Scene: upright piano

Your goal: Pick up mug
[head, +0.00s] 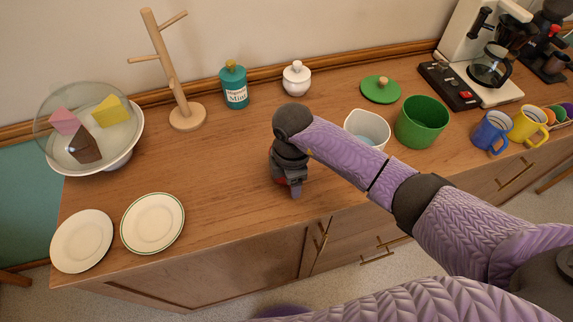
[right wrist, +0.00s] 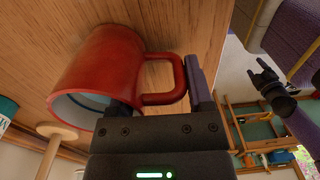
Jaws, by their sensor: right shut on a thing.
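My right gripper (head: 290,188) is low over the front middle of the wooden counter and hides most of the red mug (head: 279,182). In the right wrist view the red mug (right wrist: 100,68) shows its pale inside at the lower left and its handle at the right. The right gripper (right wrist: 162,95) is shut on the mug, with one purple finger beside the handle. I cannot tell whether the mug touches the counter. My left gripper (right wrist: 266,82) shows small at the right of the wrist view, its fingers apart and empty; it is outside the head view.
A wooden mug tree (head: 170,75), mint canister (head: 234,84) and white lidded pot (head: 296,78) stand behind. Two plates (head: 153,222) and a domed cake stand (head: 128,155) are left. A white bowl (head: 366,127), green pot (head: 421,121), blue mug (head: 491,130) and yellow mug (head: 527,124) are right.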

